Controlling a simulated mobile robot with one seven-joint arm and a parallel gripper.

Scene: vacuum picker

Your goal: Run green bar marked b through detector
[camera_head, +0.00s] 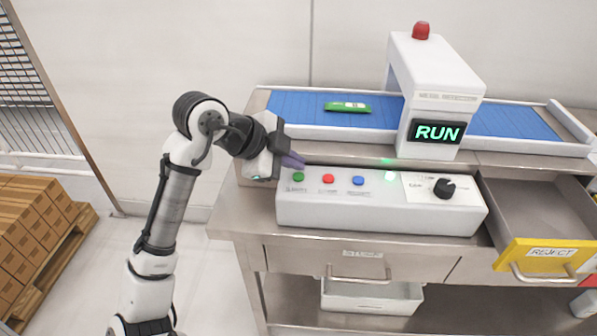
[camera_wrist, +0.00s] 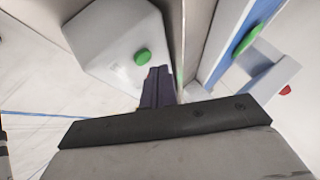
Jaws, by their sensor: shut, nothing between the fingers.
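The green bar (camera_head: 347,107) lies flat on the blue conveyor belt (camera_head: 290,105), left of the detector. Its marking is too small to read. The detector (camera_head: 437,85) is a white arch over the belt with a red lamp on top and a screen (camera_head: 437,132) reading RUN. The control box (camera_head: 380,218) in front has green (camera_head: 298,177), red (camera_head: 328,178) and blue (camera_head: 358,180) buttons and a black knob (camera_head: 445,188). My gripper (camera_head: 298,160) is shut and empty, just above the box's left end near the green button. The wrist view shows its fingers (camera_wrist: 158,88) close together beside the green button (camera_wrist: 142,57).
An open drawer (camera_head: 540,254) with a yellow front labelled REJECT sticks out at the right. A white bin (camera_head: 370,297) sits under the closed middle drawer (camera_head: 360,268). Stacked cartons (camera_head: 35,225) stand on a pallet at the far left.

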